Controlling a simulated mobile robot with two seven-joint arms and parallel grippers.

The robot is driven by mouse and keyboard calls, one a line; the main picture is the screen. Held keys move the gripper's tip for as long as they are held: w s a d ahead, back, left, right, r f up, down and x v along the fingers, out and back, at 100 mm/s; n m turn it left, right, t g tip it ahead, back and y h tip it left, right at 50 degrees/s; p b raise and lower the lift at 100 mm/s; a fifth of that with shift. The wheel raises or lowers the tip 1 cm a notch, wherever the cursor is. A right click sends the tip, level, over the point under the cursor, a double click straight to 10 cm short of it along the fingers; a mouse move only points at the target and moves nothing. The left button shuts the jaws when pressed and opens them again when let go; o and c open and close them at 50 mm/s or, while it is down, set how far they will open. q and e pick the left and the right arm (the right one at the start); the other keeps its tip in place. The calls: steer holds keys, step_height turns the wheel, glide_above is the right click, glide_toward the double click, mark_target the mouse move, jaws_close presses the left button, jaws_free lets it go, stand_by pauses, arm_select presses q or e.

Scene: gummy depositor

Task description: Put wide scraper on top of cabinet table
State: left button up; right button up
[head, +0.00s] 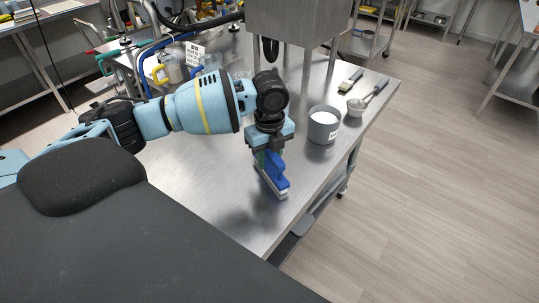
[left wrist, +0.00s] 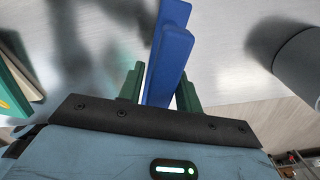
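My left gripper (head: 264,158) is over the steel table (head: 205,178), its green fingers shut on the blue handle of a tool that looks like the wide scraper (head: 275,176). The scraper points down, with a pale strip at its lower edge. Its pale edge is at or just above the tabletop; I cannot tell whether it touches. In the left wrist view the blue handle (left wrist: 168,62) sits between the two green fingers. My right gripper is not in view.
A grey pot (head: 323,126) with white contents stands right of the gripper. A ladle (head: 360,105) and a small flat tool (head: 350,80) lie beyond it. A steel machine (head: 298,25) stands at the back. Pitchers (head: 170,66) stand back left. The table's near part is clear.

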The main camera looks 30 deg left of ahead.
arm_select(q)
steer(key=shift+o, duration=0.5)
step_height(320, 180, up, 12)
steer(key=shift+r+p, duration=0.15)
steer(key=shift+p, duration=0.15)
stand_by(0.6)
